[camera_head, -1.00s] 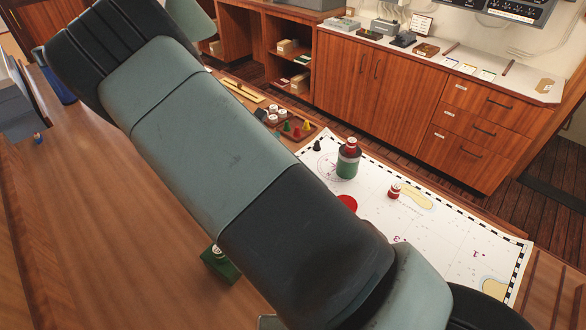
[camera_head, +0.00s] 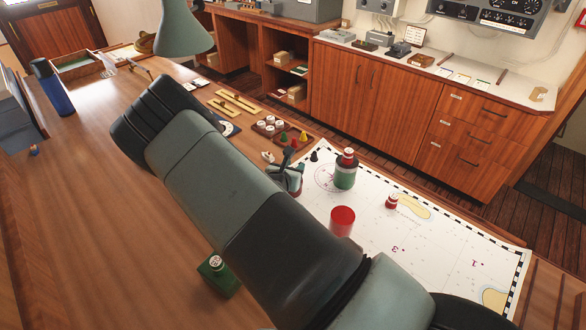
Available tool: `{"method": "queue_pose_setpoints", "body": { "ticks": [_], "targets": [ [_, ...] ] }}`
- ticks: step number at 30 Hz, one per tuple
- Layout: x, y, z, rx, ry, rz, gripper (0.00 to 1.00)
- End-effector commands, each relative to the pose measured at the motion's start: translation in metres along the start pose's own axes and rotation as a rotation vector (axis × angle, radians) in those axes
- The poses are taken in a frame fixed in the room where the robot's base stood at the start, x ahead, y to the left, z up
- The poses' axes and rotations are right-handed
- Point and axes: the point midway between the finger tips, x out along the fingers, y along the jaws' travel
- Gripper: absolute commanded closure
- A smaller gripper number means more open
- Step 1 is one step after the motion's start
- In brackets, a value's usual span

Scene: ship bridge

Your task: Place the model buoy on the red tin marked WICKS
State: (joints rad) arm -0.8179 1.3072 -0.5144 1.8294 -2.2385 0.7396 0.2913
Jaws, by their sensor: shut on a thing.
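A plain-looking red tin (camera_head: 342,221) stands on the white chart; I cannot read any marking on it. A small red-and-white piece (camera_head: 391,202), which may be a buoy, stands on the chart to its right. Another red-and-white piece (camera_head: 348,157) sits on top of a dark green tin (camera_head: 346,176) behind the red tin. I cannot tell which piece is the model buoy. No WICKS lettering is legible.
A green block (camera_head: 221,281) with a round top is left of my arm. Small cones and white rounds fill a tray (camera_head: 270,135). A blue flask (camera_head: 54,88) is far left. The left table is mostly bare.

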Motion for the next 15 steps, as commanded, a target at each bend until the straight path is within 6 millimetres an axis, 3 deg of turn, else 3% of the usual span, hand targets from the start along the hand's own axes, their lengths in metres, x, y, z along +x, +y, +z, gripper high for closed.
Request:
{"method": "queue_pose_setpoints", "body": {
  "ticks": [12, 13, 15],
  "targets": [
    [0.0025, -0.0001, -0.0058, 0.000, 0.000, 0.000, 0.92],
    [0.0024, 0.0000, -0.0057, 0.000, 0.000, 0.000, 0.61],
    [0.0022, 0.0001, -0.0054, 0.000, 0.000, 0.000, 0.50]
  ]
}}
